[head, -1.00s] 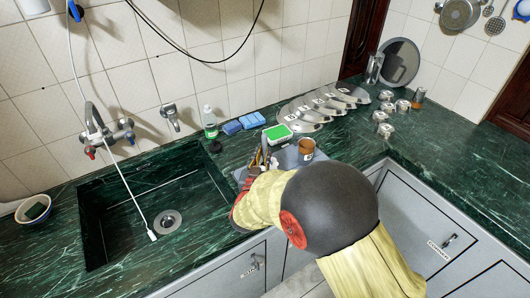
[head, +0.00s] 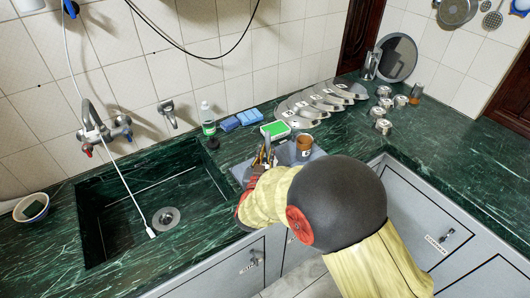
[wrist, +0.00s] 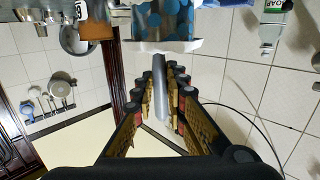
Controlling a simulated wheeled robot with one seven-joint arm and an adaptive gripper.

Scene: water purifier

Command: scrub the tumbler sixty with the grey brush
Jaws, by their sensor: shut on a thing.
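My gripper (wrist: 160,100) is shut on a grey handle, which I take for the grey brush (wrist: 160,75). The handle runs up between the fingers to a pale, wide piece at the top of the wrist view. A blue dotted surface (wrist: 163,20) lies just beyond it; I cannot tell what it belongs to. In the head view my gripper (head: 262,160) is largely hidden by my arm, over the left part of a grey tray (head: 318,153). A brown tumbler with a label (head: 305,148) stands upright on the tray, right of my gripper. Its label is too small to read.
The sink (head: 120,225) is open at the left. Labelled steel plates (head: 315,103) and several steel tumblers (head: 382,126) are to the right.

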